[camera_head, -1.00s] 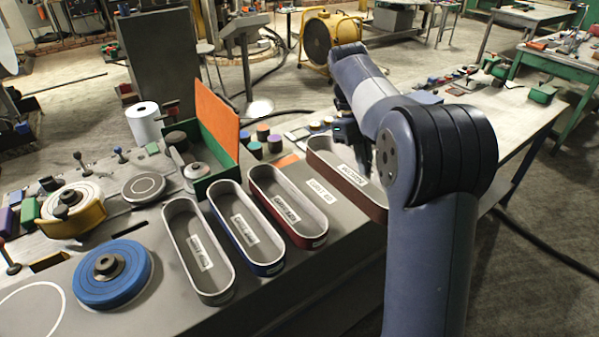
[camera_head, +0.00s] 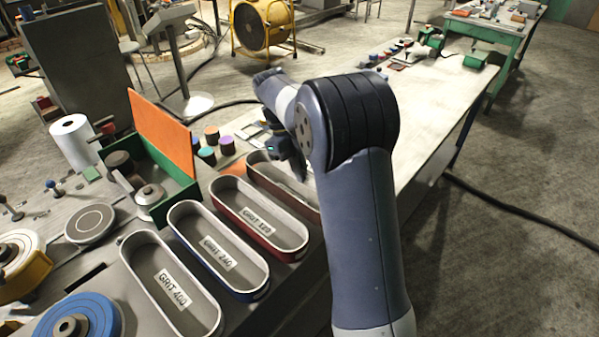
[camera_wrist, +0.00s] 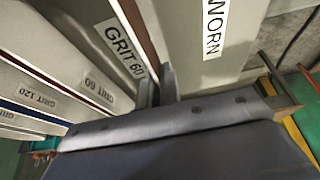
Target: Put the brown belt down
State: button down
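The brown belt (camera_head: 284,186) is a long oval loop to the right of the red belt (camera_head: 262,226) in the head view; my arm covers its right part. In the wrist view its wall is a brown strip (camera_wrist: 148,22) running down between my two fingers. My gripper (camera_wrist: 156,88) appears shut on that wall, one finger on each side. In the head view my gripper (camera_head: 298,168) is partly behind my arm. A GRIT 60 label (camera_wrist: 120,47) lies left of the strip and a WORN label (camera_wrist: 215,28) right of it. I cannot tell whether the belt touches the table.
Left of the red belt lie a blue belt (camera_head: 217,252) and a grey belt (camera_head: 170,288) on the bench. A green box with an orange lid (camera_head: 163,134) stands behind them. Small coloured cylinders (camera_head: 208,155) stand near it. The worktop beyond my arm (camera_head: 425,95) is largely clear.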

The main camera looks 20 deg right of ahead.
jog(key=shift+f, duration=0.65)
jog(key=c, duration=1.6)
grip_release()
jog(key=v, duration=1.2)
jog(key=shift+r, duration=0.1)
jog(key=shift+d, duration=0.1)
